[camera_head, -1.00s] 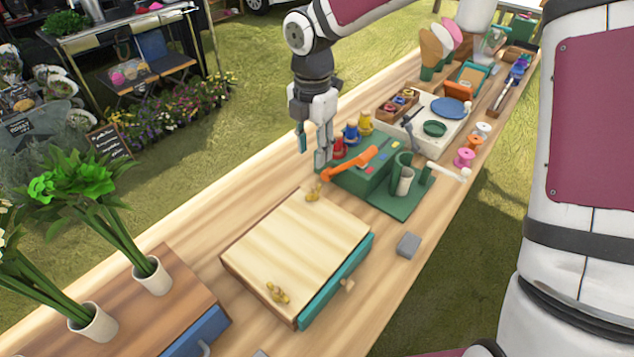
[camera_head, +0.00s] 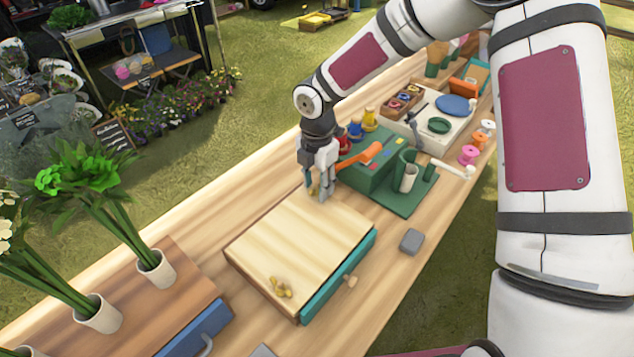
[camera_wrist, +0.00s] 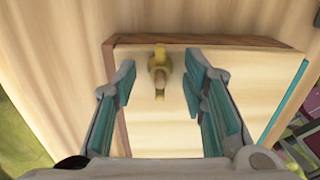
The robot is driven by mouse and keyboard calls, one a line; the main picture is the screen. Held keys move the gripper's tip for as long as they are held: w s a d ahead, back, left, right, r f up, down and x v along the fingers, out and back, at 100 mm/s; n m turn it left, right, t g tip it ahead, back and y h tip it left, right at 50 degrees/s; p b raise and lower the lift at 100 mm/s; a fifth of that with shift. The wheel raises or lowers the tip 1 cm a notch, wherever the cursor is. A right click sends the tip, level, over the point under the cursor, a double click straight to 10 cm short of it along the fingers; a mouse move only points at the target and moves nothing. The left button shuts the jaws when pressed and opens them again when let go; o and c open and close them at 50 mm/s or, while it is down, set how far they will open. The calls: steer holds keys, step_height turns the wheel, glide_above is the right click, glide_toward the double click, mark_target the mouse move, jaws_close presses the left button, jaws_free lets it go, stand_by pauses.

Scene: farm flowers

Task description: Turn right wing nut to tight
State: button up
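A wooden box (camera_head: 300,247) with a pale top and a teal drawer front (camera_head: 338,278) sits on the long table. It has two brass wing nuts on top. The near wing nut (camera_head: 281,288) is at the end closer to the flower pots. The far wing nut (camera_head: 314,190) is at the opposite end, partly hidden by my gripper (camera_head: 317,191). In the wrist view this wing nut (camera_wrist: 159,70) lies between and slightly beyond the two open fingers, with a gap on both sides. My gripper points down over it, open and empty.
A green stand (camera_head: 372,168) with an orange-handled tool (camera_head: 360,160) is close behind my gripper. A grey block (camera_head: 411,241) lies right of the box. White flower pots (camera_head: 157,269) stand on a second wooden box at the left.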

jaws_close()
